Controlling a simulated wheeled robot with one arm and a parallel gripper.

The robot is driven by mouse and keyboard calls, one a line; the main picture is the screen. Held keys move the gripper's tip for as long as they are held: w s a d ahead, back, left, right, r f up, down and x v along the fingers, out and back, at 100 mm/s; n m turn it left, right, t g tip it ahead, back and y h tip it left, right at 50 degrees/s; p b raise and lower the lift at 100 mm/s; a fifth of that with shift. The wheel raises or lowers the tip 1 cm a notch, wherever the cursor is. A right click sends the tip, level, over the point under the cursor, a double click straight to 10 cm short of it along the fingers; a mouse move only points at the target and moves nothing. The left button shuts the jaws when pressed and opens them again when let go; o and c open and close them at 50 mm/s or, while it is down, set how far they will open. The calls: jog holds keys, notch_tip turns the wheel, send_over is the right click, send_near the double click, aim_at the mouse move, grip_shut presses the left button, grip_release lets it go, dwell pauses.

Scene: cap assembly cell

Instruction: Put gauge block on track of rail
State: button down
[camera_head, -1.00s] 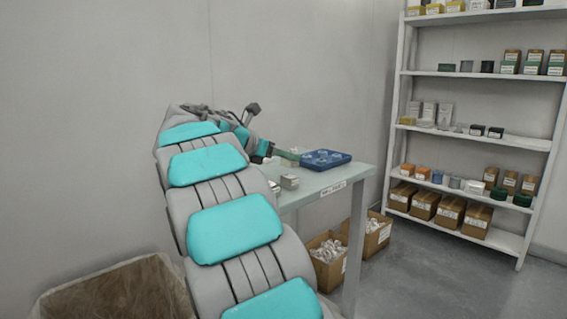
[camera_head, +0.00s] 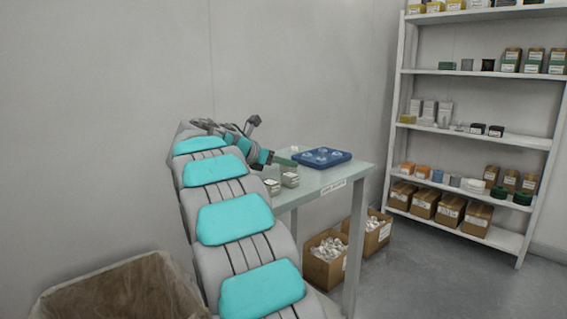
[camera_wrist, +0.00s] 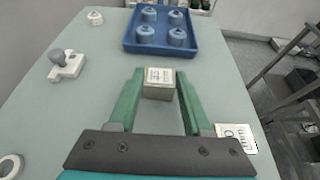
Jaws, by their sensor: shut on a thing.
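A small grey-beige block with a white labelled top, which looks like the gauge block (camera_wrist: 158,84), sits between the green fingertips of my gripper (camera_wrist: 160,78). My gripper is shut on it, over the pale table. In the head view my gripper (camera_head: 285,161) is above the table, left of the blue tray, and the held block cannot be made out. A white piece with a grey knob (camera_wrist: 67,66) lies at the left in the wrist view. I cannot tell whether it is part of the rail, and no track shows clearly.
The blue tray (camera_wrist: 210,52) with several blue round parts stands at the back of the table (camera_head: 345,174). Another labelled block (camera_wrist: 236,138) lies right of my gripper. A white ring (camera_wrist: 9,167) is at lower left. Cartons (camera_head: 325,262) stand beneath; shelves are at right.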

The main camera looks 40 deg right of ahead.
jog(key=shift+c, duration=1.7)
grip_release()
jog(key=shift+f, duration=0.1)
